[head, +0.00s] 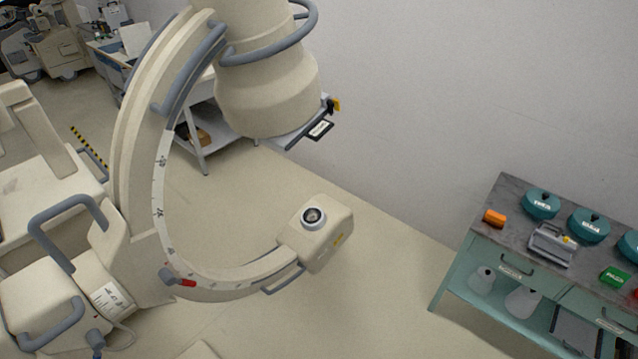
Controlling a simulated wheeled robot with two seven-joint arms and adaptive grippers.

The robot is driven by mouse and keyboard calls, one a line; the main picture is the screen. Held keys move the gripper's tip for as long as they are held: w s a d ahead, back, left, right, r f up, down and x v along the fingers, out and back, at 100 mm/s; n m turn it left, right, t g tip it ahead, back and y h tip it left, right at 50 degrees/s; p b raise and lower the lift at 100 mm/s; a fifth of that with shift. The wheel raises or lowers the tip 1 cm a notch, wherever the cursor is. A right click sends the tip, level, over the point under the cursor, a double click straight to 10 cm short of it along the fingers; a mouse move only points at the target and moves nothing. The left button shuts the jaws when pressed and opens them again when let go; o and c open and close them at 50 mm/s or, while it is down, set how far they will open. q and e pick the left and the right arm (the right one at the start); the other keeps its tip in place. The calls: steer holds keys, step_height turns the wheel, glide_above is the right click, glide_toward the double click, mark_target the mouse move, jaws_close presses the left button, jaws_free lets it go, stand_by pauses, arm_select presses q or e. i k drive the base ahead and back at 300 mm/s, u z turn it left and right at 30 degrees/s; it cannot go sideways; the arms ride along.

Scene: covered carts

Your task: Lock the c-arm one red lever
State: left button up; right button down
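The c-arm (126,150) stands at the left, a large cream curved arm with grey handles and a scale along its curve. Its big round head (268,95) hangs at the top, and a smaller box end (318,235) with a round dark-centred fitting is at the lower tip. I cannot tell whether the lever is locked. Neither of my grippers is in view.
A teal cart (462,262) with a grey top stands at the right, bearing teal lidded containers (541,203), an orange item (494,218) and a green box (615,277). A white cart (205,165) is behind the c-arm. The floor between the c-arm and teal cart is clear.

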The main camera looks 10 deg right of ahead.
mark_target(165, 274)
steer(key=k, duration=1.3)
steer(key=z, duration=0.4)
steer(key=i, duration=0.65)
steer(key=u, duration=0.2)
